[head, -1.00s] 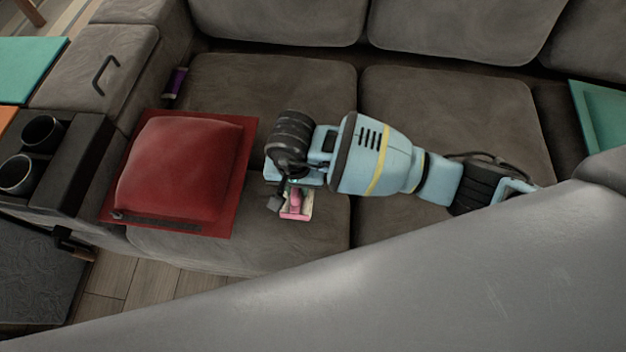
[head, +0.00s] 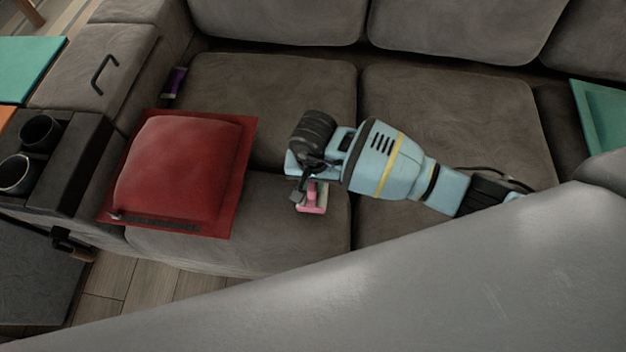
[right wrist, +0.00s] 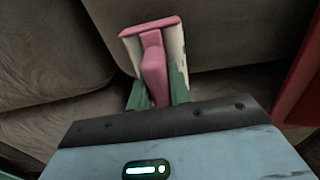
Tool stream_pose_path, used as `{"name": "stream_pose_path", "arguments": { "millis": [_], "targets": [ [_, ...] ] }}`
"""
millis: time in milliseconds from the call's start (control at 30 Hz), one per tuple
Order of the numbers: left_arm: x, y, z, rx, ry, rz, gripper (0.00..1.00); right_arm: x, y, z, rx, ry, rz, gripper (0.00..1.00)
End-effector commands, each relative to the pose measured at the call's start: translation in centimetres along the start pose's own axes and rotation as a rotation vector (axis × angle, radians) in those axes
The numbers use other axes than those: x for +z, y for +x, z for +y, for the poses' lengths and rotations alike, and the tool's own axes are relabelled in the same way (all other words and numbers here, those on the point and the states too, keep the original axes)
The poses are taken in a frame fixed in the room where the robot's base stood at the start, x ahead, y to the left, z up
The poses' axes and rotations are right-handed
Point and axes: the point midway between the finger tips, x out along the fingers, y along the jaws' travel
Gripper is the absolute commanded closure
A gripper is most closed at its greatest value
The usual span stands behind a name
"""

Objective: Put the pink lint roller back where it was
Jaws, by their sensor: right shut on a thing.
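The pink lint roller (head: 315,204) is held by my right gripper (head: 308,192) over the seat of the grey sofa, to the right of the red cushion. In the right wrist view the lint roller (right wrist: 154,68) has its pink handle between the two fingers, with a wider pink end beyond the fingertips. My right gripper (right wrist: 155,85) is shut on it. In the head view the gripper hides part of the roller. I cannot tell whether the roller touches the seat. My left gripper is not in view.
A red square cushion (head: 178,168) lies on the left seat. A small purple object (head: 175,82) is by the left armrest. Black cup holders (head: 40,132) are at the left and a green tray (head: 603,122) at the right. The back seat (head: 270,90) is bare.

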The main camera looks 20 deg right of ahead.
Motion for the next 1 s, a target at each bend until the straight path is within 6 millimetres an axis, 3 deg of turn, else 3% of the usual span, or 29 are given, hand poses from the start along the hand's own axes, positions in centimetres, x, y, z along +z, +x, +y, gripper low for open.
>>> {"name": "stream_pose_path", "arguments": {
  "millis": [233,267,400,767,1000],
  "targets": [
    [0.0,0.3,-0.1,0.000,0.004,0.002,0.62,0.0,0.4,0.0,0.000,0.000,0.001,1.00],
    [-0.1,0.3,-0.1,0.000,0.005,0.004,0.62,0.0,0.3,0.0,0.000,0.001,0.000,0.77],
    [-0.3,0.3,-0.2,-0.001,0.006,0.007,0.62,0.0,0.3,0.0,0.000,0.001,0.000,0.59],
    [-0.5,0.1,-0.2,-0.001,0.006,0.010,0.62,0.0,-0.1,0.0,0.000,0.000,0.000,0.59],
    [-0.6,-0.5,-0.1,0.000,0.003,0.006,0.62,-0.2,-3.7,0.0,-0.002,-0.001,0.006,0.59]
  ]
}}
